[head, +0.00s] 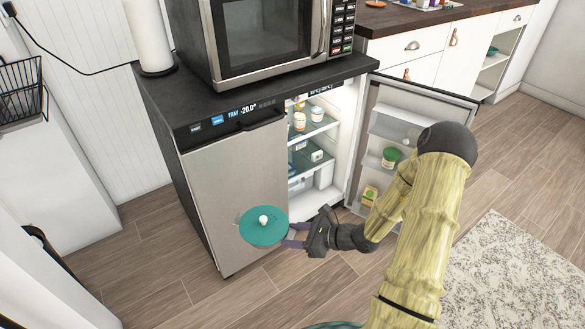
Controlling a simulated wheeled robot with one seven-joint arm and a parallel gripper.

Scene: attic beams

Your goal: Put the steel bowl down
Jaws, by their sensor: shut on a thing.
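My gripper (294,235) is shut at the right edge of a round teal lid-like thing (262,228) with a small white knob on top. It holds this thing in the air, in front of the closed steel door of the low cabinet. The teal top looks roughly level. I see no plain steel bowl; whether one is under the teal top is hidden. The finger contact is small and partly hidden.
The fridge compartment (310,150) is open, with jars on its shelves. Its door (400,120) stands open to the right, behind my arm. A microwave (265,40) and paper roll (149,35) stand on the dark cabinet top (163,97). The wooden floor (170,265) at left is clear.

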